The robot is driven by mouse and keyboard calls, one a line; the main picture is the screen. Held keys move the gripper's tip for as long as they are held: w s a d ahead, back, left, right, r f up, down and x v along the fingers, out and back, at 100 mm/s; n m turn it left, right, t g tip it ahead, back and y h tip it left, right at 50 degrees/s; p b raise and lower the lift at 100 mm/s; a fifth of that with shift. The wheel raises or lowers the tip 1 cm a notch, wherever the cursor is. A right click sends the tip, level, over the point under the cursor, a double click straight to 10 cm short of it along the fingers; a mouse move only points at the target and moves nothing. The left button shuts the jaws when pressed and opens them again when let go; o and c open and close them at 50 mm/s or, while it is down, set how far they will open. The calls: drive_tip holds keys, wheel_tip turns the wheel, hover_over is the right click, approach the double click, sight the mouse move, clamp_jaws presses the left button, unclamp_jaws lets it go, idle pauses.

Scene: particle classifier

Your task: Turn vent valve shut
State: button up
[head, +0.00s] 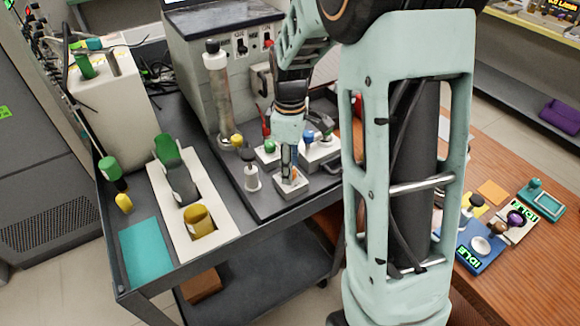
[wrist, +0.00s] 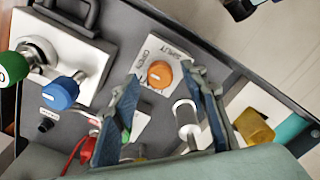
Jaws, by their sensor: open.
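The vent valve appears to be the orange round knob (wrist: 160,74) on a small white plate (wrist: 172,52) with lettering, one word reading like "SHUT". The knob has a pale mark on its top. In the head view the white block (head: 292,187) sits on the dark bench, with the orange knob partly hidden by the fingers. My gripper (wrist: 163,82) points down over the knob, its two blue-padded fingers spread with the knob showing between the tips. In the head view my gripper (head: 290,170) is just above the block. Whether the fingers touch the knob is unclear.
A blue knob (wrist: 60,92) and a green knob (wrist: 12,68) stand near the valve. A white post (wrist: 186,118) stands close to one finger. In the head view, a tall cylinder (head: 217,90) and a white tray (head: 180,225) with coloured pieces stand on the left.

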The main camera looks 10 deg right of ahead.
drive_tip(key=shift+f, duration=0.25)
clamp_jaws()
